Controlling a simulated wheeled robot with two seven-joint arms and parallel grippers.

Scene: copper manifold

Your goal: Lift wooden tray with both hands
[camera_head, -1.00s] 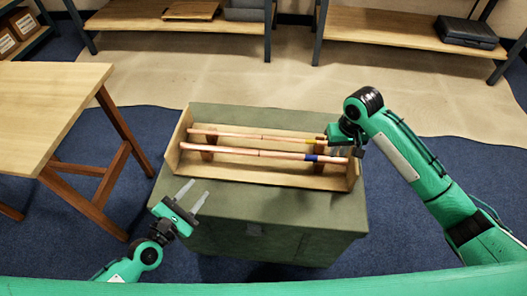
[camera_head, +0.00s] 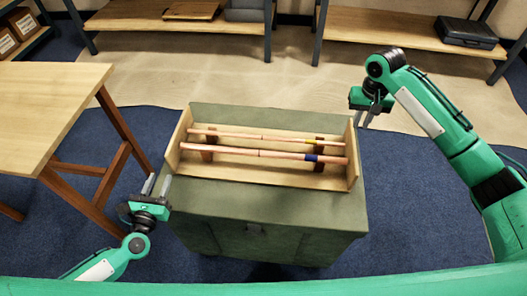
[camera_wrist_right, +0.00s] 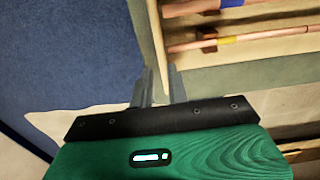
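The wooden tray (camera_head: 270,175) lies level on a green chest, with a raised end wall at each side. Two copper pipes, a rear one (camera_head: 240,135) and a front one (camera_head: 235,152) with a blue band, rest across dark supports inside it. My left gripper (camera_head: 157,183) is open and empty, just off the tray's left end near the chest's front left corner. My right gripper (camera_head: 376,113) is open and empty, up and right of the tray's right end wall (camera_head: 354,150). In the right wrist view its fingers (camera_wrist_right: 159,85) point toward that end wall (camera_wrist_right: 156,35); contact is not visible.
The green chest (camera_head: 255,215) stands on blue carpet. A wooden table (camera_head: 50,105) is close on the left. Shelves (camera_head: 400,30) stand at the back, one with a dark case (camera_head: 467,32). Floor to the right of the chest is open.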

